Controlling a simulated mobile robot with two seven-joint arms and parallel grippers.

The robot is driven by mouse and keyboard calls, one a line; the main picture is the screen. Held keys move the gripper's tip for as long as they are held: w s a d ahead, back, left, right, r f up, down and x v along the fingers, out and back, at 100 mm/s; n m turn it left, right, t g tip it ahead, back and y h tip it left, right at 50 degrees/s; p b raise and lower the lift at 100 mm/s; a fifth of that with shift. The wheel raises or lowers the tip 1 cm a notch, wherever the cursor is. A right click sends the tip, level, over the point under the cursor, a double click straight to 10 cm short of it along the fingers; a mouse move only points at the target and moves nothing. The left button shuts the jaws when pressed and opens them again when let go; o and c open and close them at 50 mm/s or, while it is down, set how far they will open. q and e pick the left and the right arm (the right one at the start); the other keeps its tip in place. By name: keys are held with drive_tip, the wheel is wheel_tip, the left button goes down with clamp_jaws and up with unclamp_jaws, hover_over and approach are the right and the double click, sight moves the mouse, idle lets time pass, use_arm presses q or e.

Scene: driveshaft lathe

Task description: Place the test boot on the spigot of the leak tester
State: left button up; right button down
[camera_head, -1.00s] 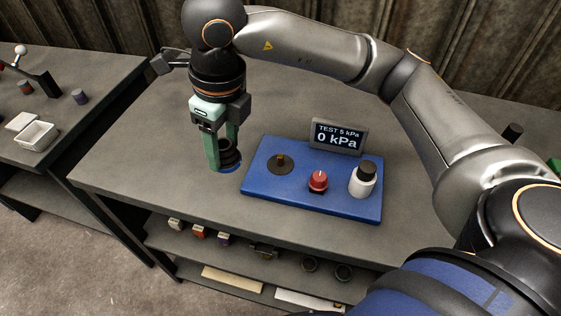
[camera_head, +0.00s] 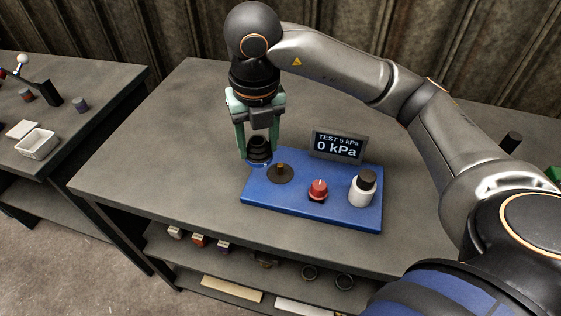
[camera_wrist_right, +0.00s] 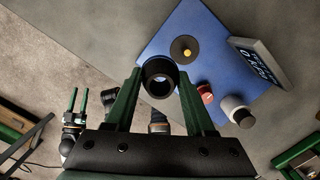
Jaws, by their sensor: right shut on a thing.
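My right gripper (camera_head: 259,146) is shut on the black test boot (camera_head: 259,150), a ribbed rubber piece. The boot is held at the back left edge of the leak tester's blue plate (camera_head: 330,210). The brass spigot (camera_head: 281,168), on a dark round disc, is just to the right of the boot, apart from it. In the right wrist view the boot (camera_wrist_right: 159,77) sits between the green fingers with its round opening showing. The spigot (camera_wrist_right: 187,52) shows beyond it. My left gripper is not identifiable in the head view.
The tester carries a display (camera_head: 339,146) reading 0 kPa, a red knob (camera_head: 318,188) and a white cylinder with a black cap (camera_head: 363,187). A side table at left holds a white tray (camera_head: 36,144). Small parts lie on the shelf below. The bench left of the tester is clear.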

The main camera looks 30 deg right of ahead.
hover_over(280, 164)
drive_tip(key=f, duration=0.5)
drive_tip(key=shift+s+a+f, duration=0.1)
drive_tip(key=shift+a+f, duration=0.05)
drive_tip(key=shift+a, duration=0.2)
drive_tip(key=f, duration=0.3)
drive_tip(key=shift+d+f, duration=0.1)
drive_tip(key=shift+d, duration=0.3)
drive_tip(key=shift+f, duration=0.35)
drive_tip(key=shift+f, duration=0.15)
drive_tip(key=shift+c, duration=1.2)
unclamp_jaws()
wheel_tip(280, 164, up, 12)
drive_tip(key=s, duration=0.1)
drive_tip(key=shift+s+a+p, duration=0.15)
drive_tip(key=shift+a+p, duration=0.1)
drive_tip(key=shift+p, duration=0.1)
